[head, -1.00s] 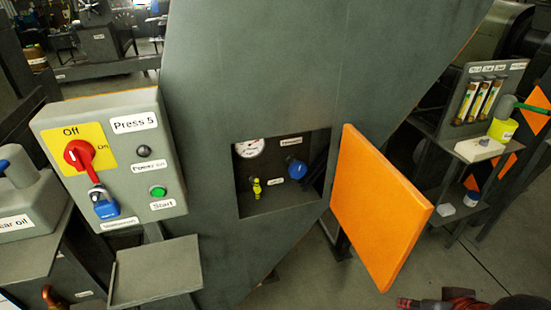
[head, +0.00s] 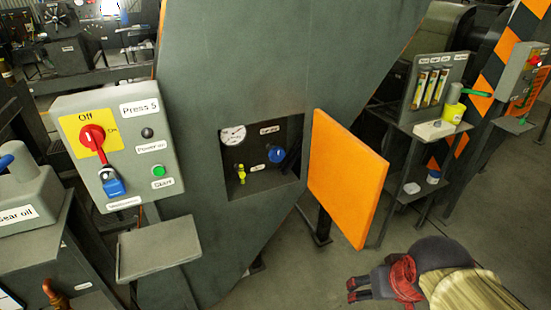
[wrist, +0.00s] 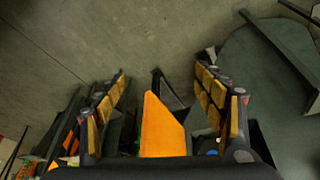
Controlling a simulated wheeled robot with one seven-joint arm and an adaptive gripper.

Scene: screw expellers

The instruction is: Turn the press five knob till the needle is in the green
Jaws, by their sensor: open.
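The press five panel has an open recess (head: 262,185). Inside it are a white round gauge (head: 233,135) at upper left, a blue knob (head: 277,155) at right and a small yellow-green valve (head: 241,174) below the gauge. The needle is too small to read against any green band. My gripper (head: 355,290) is low at the right in the head view, below and right of the recess, well apart from the knob. In the wrist view my gripper (wrist: 165,95) is open, with nothing held between its tan-padded fingers.
An orange door (head: 347,180) stands open at the recess's right side, between it and my gripper; it also shows between the fingers in the wrist view (wrist: 158,130). The control box (head: 120,145) and a shelf (head: 158,250) are at left. A stand with sample tubes (head: 430,88) is at right.

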